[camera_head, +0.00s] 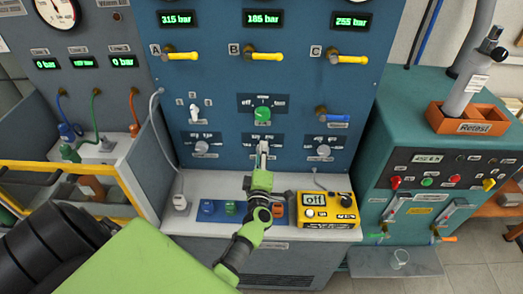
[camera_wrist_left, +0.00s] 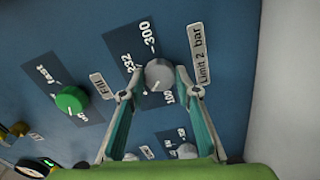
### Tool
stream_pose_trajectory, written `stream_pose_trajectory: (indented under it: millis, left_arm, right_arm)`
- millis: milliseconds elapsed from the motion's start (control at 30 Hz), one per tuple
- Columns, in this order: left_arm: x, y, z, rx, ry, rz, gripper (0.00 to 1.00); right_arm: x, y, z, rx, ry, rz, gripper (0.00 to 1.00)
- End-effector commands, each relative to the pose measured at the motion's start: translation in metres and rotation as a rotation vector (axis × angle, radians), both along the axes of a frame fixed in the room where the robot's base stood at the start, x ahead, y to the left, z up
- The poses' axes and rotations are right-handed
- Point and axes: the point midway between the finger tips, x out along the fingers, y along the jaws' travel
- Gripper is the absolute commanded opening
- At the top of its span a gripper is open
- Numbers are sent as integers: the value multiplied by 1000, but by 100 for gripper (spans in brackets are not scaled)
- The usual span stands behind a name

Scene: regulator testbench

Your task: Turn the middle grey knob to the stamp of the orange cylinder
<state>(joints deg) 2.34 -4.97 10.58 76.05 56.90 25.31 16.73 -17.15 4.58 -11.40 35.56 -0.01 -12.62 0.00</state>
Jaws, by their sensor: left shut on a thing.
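The middle grey knob (camera_wrist_left: 158,75) is on the blue panel, with a dark scale marked 232 and 300 and a "Limit 2 bar" label beside it. My left gripper (camera_wrist_left: 163,82) has its fingertips on both sides of this knob and is shut on it. In the head view my left gripper (camera_head: 262,154) reaches up to the middle of the lower knob row and hides most of that knob. An orange piece (camera_head: 279,211) sits on the bench ledge beside my arm, partly hidden; no stamp is readable on it. My right gripper is not in view.
A left grey knob (camera_head: 201,148) and a right grey knob (camera_head: 323,150) flank the middle one. A green knob (camera_head: 262,113) is above it. Blue (camera_head: 207,207) and green (camera_head: 230,208) pieces and a yellow meter (camera_head: 326,209) stand on the ledge below.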

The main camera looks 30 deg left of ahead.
Motion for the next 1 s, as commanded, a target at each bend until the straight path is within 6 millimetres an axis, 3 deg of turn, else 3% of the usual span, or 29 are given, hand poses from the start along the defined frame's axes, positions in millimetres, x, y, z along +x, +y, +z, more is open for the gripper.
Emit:
stream_pose_trajectory:
  millis: [400,967,1000]
  left_arm:
    - [2,1,5,170,96,3,8]
    - [2,2,5,196,109,4,8]
    - [2,2,5,196,109,4,35]
  right_arm:
    - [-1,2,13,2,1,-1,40]
    - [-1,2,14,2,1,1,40]
    - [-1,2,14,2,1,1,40]
